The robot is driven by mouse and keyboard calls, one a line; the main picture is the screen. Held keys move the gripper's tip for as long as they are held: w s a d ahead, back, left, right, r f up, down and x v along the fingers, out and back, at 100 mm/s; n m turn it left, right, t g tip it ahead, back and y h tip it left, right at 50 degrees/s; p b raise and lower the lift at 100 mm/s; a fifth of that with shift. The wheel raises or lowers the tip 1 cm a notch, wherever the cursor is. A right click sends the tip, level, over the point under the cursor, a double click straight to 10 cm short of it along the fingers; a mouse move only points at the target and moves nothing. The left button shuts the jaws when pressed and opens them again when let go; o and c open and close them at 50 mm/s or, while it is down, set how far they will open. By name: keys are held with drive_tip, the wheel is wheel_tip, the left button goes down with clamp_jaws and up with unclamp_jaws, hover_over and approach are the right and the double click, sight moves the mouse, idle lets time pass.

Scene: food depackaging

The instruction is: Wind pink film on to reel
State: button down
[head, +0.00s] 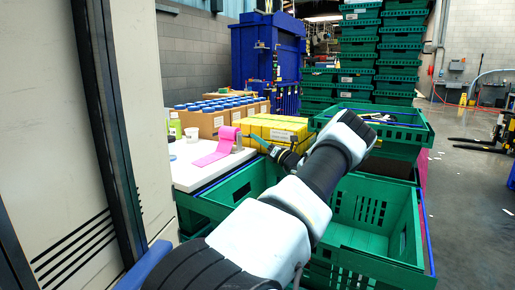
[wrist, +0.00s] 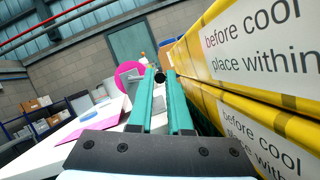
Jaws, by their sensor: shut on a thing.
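The pink film (head: 214,150) hangs from the upright pink reel and trails flat over the white table toward the left. In the wrist view the reel (wrist: 127,71) is a round pink disc beyond my fingers, and the loose film (wrist: 90,121) lies on the table at left. My gripper (wrist: 160,82) has two teal fingers shut on a small dark round knob (wrist: 160,77) just to the right of the reel. In the head view my gripper (head: 262,144) reaches left to the reel's right side. The knob's link to the reel is hidden by the fingers.
Yellow boxes (head: 276,128) stand close to my gripper's right side, and fill the right of the wrist view (wrist: 255,75). Blue-capped bottles in cardboard boxes (head: 207,121) stand behind the film. Green crates (head: 375,238) sit below my arm. The white table (head: 190,176) is bare at front.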

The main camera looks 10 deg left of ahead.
drive_tip(key=shift+r+n, duration=0.1)
drive_tip(key=shift+n, duration=0.2)
drive_tip(key=c, duration=0.8)
unclamp_jaws()
drive_tip(key=shift+c, duration=0.2)
drive_tip(key=b+v, duration=0.2)
drive_tip(key=v, duration=0.8)
drive_tip(key=shift+d, duration=0.4)
